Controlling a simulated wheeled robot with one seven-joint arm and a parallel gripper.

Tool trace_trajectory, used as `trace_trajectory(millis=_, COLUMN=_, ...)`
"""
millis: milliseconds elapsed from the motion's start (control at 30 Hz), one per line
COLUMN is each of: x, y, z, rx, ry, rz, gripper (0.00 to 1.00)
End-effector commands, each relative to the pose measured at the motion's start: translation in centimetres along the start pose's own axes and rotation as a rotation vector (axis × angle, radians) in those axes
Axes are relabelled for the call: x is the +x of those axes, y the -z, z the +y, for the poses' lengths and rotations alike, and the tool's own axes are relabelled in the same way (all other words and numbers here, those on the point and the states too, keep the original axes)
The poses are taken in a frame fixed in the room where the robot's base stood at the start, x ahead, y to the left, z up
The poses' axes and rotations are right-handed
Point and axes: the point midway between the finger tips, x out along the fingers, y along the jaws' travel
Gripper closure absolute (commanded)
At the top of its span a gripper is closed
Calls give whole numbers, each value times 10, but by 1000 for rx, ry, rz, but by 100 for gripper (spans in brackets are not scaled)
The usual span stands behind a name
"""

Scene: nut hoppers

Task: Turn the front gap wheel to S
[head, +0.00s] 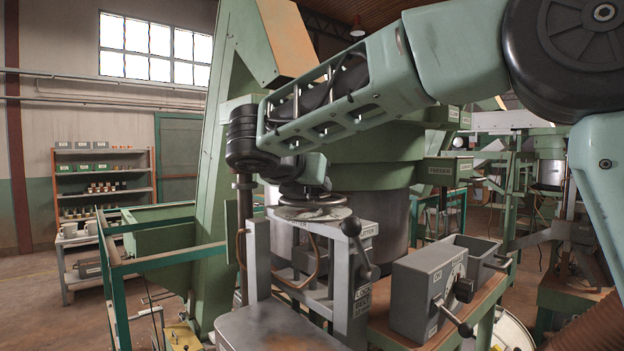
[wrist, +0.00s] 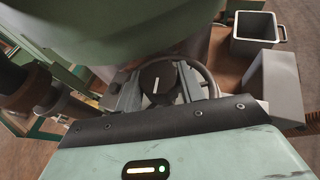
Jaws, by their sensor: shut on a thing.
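The front gap wheel (head: 322,201) is a small dark handwheel lying flat above a round plate (head: 312,214) on a grey frame in the head view. In the wrist view its curved rim (wrist: 211,80) runs around a black hub (wrist: 158,84) with a white line. My gripper (head: 300,192) is over the wheel, pointing down, with its fingertips mostly hidden in the head view. In the wrist view my gripper (wrist: 158,92) has its grey fingers at either side of the hub, shut on the wheel. I cannot read the letters on the plate.
A black ball-ended lever (head: 356,243) stands just right of the wheel. A grey control box (head: 418,292) with a dial and lever sits further right, beside an open grey bin (wrist: 254,40). A large green and grey hopper (head: 370,165) stands close behind. Green rails (head: 150,262) are at left.

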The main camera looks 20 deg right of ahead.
Motion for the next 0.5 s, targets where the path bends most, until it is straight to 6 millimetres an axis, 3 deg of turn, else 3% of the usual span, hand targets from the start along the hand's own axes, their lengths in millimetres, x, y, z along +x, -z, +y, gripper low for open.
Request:
trace_trajectory(millis=433, x=0, y=0, z=0, rx=5, ry=9, rz=-3, gripper=84)
trace_trajectory(millis=467, x=0, y=0, z=0, rx=5, ry=9, rz=-3, gripper=59)
trace_trajectory(millis=500, x=0, y=0, z=0, rx=4, ry=9, rz=-3, gripper=48)
